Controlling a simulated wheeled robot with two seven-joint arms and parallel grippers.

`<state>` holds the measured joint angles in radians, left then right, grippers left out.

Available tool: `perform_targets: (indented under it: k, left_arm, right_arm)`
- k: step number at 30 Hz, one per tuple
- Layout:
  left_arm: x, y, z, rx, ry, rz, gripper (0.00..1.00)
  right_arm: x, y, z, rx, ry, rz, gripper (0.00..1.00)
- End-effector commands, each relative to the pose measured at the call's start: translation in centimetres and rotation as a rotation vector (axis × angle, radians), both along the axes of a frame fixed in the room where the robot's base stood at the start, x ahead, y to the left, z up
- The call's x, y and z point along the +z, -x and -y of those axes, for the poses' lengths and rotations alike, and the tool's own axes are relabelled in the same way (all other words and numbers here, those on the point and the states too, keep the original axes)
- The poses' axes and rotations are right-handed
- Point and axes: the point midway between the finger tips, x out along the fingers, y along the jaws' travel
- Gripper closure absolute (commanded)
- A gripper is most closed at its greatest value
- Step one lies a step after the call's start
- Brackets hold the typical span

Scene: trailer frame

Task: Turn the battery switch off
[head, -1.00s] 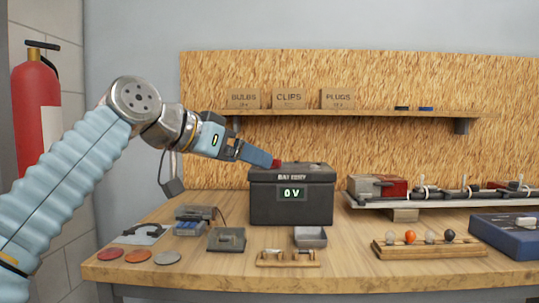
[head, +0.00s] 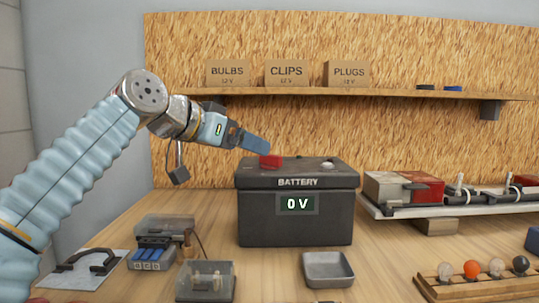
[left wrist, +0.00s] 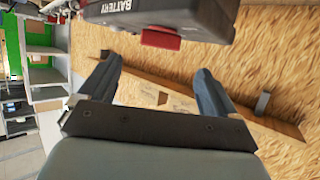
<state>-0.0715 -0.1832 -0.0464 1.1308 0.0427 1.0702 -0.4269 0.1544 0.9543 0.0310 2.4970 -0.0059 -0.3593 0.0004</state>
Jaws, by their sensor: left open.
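The dark grey battery (head: 270,225) stands on the workbench and its display reads 0 V. A red switch (head: 270,161) sits on the left of its top. In the left wrist view the battery (left wrist: 200,12) is at the top edge, upside of my fingers, with the red part (left wrist: 160,39) on its near edge. My left gripper (head: 262,143) is just above and left of the red switch, with its blue fingers close to it. In the left wrist view the gripper (left wrist: 155,75) is open with nothing between its fingers. My right gripper is not in view.
A grey tray (head: 328,284) and clear-topped boxes (head: 205,283) lie in front of the battery. A trailer frame with a red block (head: 425,188) is at right. A shelf (head: 330,94) with labelled boxes is behind. A bulb rack (head: 480,289) is front right.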

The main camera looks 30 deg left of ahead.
Motion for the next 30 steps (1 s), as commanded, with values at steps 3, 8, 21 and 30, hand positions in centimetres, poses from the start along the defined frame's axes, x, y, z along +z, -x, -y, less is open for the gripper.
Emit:
perform_targets:
  k: [3, 8, 21, 30]
  left_arm:
    - [-1.2, -2.7, 0.7, -0.002, 0.000, -0.004, 0.08]
    - [-2.4, -5.7, 1.4, -0.002, 0.000, -0.003, 0.08]
    - [-3.5, -8.3, 1.9, 0.000, 0.000, 0.001, 0.08]
    - [-3.5, -8.3, 1.9, 0.000, 0.000, 0.001, 0.36]
  right_arm:
    - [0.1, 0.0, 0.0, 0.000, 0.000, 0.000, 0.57]
    - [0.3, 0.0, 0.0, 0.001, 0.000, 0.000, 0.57]
    - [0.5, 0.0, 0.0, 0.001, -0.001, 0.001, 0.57]
    - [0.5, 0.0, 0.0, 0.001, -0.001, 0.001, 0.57]
